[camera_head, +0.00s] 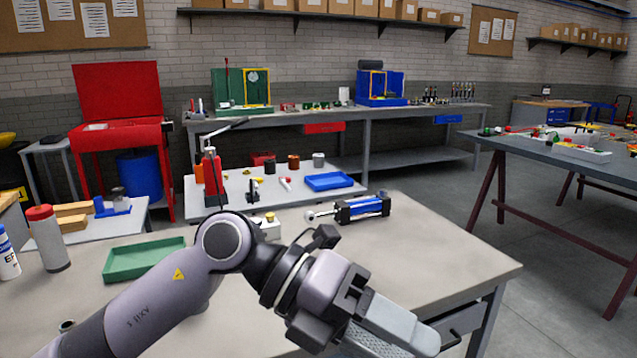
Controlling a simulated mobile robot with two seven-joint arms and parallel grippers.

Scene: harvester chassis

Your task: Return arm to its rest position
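My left arm (160,300) comes in from the lower left and reaches across the front of the near workbench (430,240). Its elbow is bent and the forearm slopes down to the right. My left gripper (400,335) is at the bottom, right of the middle, over the bench's front edge. Its grey fingers point down and right, and the frame's bottom cuts part of them off. I see nothing held, but the gap between the fingers is unclear. My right arm and gripper are out of view.
A black and blue cylinder (362,208) lies on the bench behind the gripper. A green tray (140,258) and a red-capped bottle (48,238) are at the left. A blue tray (328,181) is on the table behind. The bench's right side is clear.

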